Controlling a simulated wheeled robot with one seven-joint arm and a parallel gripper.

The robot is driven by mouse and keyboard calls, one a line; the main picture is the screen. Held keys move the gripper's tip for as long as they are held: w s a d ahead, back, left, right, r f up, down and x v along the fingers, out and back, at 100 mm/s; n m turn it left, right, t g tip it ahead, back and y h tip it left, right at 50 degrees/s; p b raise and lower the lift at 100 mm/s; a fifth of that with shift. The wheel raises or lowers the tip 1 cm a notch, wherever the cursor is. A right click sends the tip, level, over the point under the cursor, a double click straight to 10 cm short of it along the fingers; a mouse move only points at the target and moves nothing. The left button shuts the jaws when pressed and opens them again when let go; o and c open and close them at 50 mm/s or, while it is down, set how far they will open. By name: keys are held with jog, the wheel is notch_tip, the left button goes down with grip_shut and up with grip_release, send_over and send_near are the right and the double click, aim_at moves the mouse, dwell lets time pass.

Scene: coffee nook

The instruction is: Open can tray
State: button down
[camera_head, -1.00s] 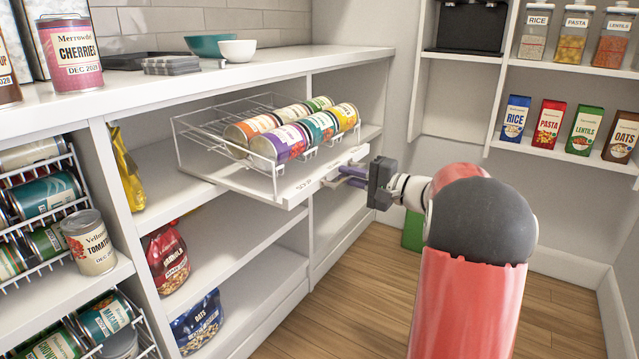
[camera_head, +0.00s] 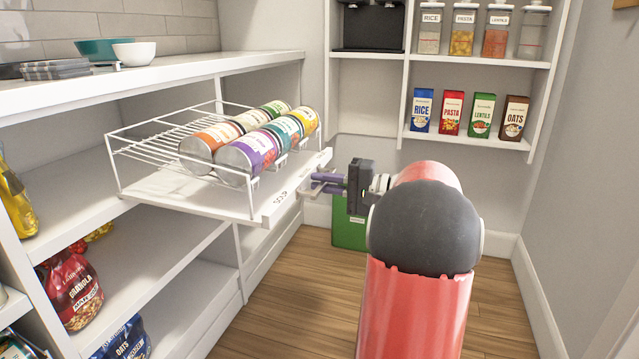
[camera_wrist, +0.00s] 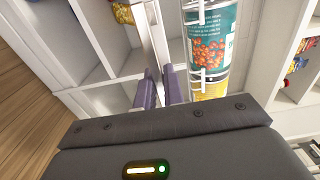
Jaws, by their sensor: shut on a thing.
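The can tray (camera_head: 195,200) is a white pull-out board carrying a wire rack with several cans (camera_head: 251,152). It sticks well out from its shelf, with a front lip bearing small labels. My gripper (camera_head: 318,186) is at the tray's front, its purple fingers shut on the handle at the front lip. In the wrist view the purple fingers (camera_wrist: 158,92) close around a pale bar, with a teal can (camera_wrist: 211,45) just beside them. The exact finger contact is partly hidden.
Bags of granola (camera_head: 72,290) and oats stand on shelves below left. A green box (camera_head: 349,228) stands on the floor behind my gripper. Boxes and jars fill the back wall shelves (camera_head: 470,140). The wooden floor (camera_head: 310,290) in front is clear.

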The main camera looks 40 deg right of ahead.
jog(key=c, duration=1.5)
grip_release()
jog(key=shift+d, duration=0.1)
jog(key=v, duration=0.7)
jog(key=shift+s+p, duration=0.3)
jog(key=shift+p, duration=0.05)
jog(key=shift+d, duration=0.2)
